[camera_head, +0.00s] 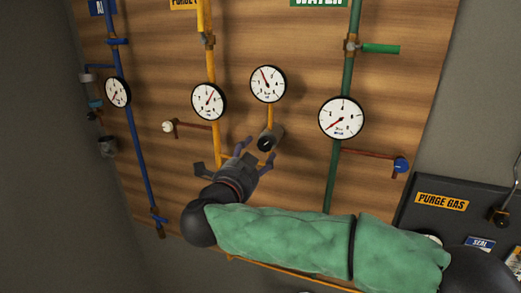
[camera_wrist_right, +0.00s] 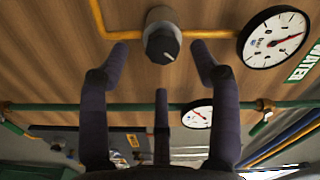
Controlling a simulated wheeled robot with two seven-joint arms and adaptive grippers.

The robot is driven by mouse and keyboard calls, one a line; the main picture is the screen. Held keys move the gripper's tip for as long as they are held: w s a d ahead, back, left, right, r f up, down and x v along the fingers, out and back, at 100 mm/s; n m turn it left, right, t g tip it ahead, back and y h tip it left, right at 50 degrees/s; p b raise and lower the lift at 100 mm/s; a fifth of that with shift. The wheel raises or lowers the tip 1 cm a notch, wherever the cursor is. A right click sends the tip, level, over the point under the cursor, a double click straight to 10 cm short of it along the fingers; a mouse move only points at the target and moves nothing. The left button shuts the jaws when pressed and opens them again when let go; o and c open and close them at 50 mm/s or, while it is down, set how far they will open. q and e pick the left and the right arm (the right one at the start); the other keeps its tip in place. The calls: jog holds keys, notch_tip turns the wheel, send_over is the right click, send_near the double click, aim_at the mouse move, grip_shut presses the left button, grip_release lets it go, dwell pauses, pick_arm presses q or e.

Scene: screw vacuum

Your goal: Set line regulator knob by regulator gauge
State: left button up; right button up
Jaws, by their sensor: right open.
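The line regulator knob (camera_head: 266,143), dark with a light pointer mark, sits on a short yellow pipe on the wooden board. The regulator gauge (camera_head: 268,84) is just above it, white-faced with a red needle pointing up and slightly left. My right gripper (camera_head: 256,154) is open and empty, just below the knob. In the right wrist view the knob (camera_wrist_right: 162,45) lies between and slightly beyond the spread fingertips, with no contact visible. The gauge also shows there at the upper right (camera_wrist_right: 273,38). My left gripper is out of view.
Another gauge (camera_head: 209,102) is on the yellow pipe to the left. A larger gauge (camera_head: 341,118) is on the green water pipe to the right. A blue pipe (camera_head: 133,135) with a gauge runs at far left. A dark "PURGE GAS" panel (camera_head: 442,202) is at lower right.

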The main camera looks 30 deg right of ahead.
jog(key=v, duration=0.7)
jog(key=shift+a, duration=0.1)
